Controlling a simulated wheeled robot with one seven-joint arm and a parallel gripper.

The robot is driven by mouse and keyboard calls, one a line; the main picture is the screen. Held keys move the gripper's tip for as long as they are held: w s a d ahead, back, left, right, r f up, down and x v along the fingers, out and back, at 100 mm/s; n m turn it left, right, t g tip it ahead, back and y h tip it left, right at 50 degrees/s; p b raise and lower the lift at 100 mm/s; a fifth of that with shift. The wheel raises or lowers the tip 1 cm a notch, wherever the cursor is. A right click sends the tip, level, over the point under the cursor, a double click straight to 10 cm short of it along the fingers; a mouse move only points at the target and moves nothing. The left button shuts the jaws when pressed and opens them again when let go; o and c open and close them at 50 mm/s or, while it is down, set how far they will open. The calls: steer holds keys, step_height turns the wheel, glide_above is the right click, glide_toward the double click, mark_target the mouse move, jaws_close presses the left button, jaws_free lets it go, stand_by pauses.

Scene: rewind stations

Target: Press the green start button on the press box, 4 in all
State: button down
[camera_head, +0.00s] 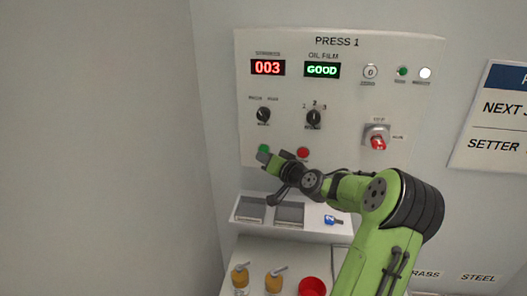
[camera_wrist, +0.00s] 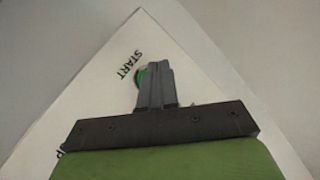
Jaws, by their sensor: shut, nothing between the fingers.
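The press box (camera_head: 340,95) is a pale panel labelled PRESS 1 on the wall. Its red counter display (camera_head: 268,68) reads 003, and a green display (camera_head: 322,70) reads GOOD. The green start button (camera_head: 264,149) sits at the lower left of the panel. In the wrist view the green button (camera_wrist: 141,77) shows beside the word START, partly hidden behind my fingers. My gripper (camera_head: 263,155) is shut and empty, with its tips at the button. I cannot tell whether the tips touch it or how far it is pushed in.
A red button (camera_head: 303,153) sits just right of the green one. A red switch (camera_head: 377,140) and two black knobs are on the panel.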

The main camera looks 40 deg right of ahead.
steer(key=shift+w+d, duration=0.25)
steer(key=shift+d, duration=0.1)
steer(key=shift+w+d, duration=0.2)
steer(key=shift+d, duration=0.05)
stand_by(0.6)
stand_by(0.4)
steer(key=shift+s+a+b, duration=0.5)
steer(key=shift+a+b, duration=0.1)
steer(key=s+a+b, duration=0.1)
steer(key=a, duration=0.1)
steer(key=s+a+b, duration=0.1)
steer(key=s+a, duration=0.1)
stand_by(0.9)
